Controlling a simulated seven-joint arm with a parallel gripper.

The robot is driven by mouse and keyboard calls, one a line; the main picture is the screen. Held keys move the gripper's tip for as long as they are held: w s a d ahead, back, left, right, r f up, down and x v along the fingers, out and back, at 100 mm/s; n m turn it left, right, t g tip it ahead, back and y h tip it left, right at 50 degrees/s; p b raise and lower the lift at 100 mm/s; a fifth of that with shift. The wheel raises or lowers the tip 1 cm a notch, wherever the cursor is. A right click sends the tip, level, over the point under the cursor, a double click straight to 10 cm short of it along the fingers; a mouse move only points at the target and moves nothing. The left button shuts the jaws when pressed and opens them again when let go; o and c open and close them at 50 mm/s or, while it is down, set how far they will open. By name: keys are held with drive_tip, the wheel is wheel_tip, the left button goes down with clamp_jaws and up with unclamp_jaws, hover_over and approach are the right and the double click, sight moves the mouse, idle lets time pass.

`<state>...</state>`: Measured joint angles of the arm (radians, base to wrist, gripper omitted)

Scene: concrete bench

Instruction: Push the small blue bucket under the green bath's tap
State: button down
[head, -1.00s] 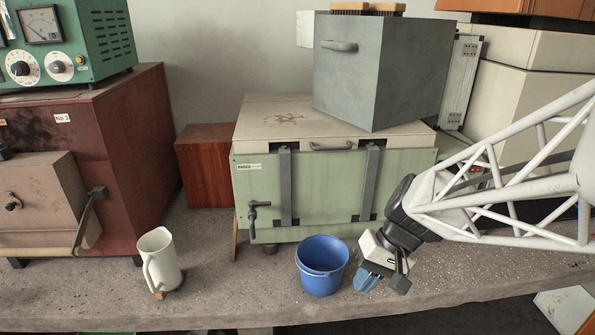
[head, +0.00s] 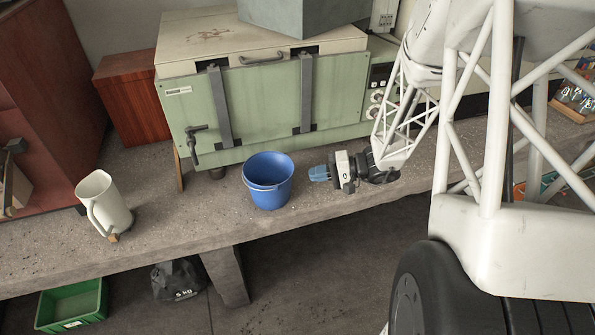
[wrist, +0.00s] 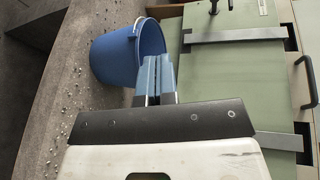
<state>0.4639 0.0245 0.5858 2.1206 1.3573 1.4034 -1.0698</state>
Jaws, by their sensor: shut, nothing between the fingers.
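The small blue bucket (head: 268,188) stands upright on the bench in front of the green bath (head: 260,107). The bath's dark tap (head: 196,136) is at the lower left of its front. The bucket is to the right of the tap and nearer the bench's front edge. My gripper (head: 318,173) is shut and empty, low over the bench to the right of the bucket. Its blue fingers point left at the bucket, with a small gap in the head view. In the wrist view the fingers (wrist: 155,75) overlap the bucket (wrist: 125,58); the tap (wrist: 222,6) shows at the top.
A white jug (head: 104,203) stands on the bench at the left, with free bench between it and the bucket. The bench's front edge (head: 240,238) runs close in front of the bucket. A green crate (head: 72,305) and a dark bag (head: 176,281) are below.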

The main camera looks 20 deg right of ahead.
drive_tip(key=w+d+f+m+t+h, duration=0.1)
drive_tip(key=w+d+f+m+t, duration=0.2)
drive_tip(key=d+f+t, duration=0.4)
drive_tip(key=d+f+m, duration=0.1)
drive_tip(key=d+f, duration=0.2)
drive_tip(key=f, duration=0.1)
drive_tip(key=shift+w+t+h, duration=0.3)
drive_tip(key=shift+w+t, duration=0.05)
drive_tip(key=shift+t, duration=0.05)
drive_tip(key=s+a+x, duration=0.2)
drive_tip(key=x, duration=1)
drive_tip(key=shift+w+a, duration=0.25)
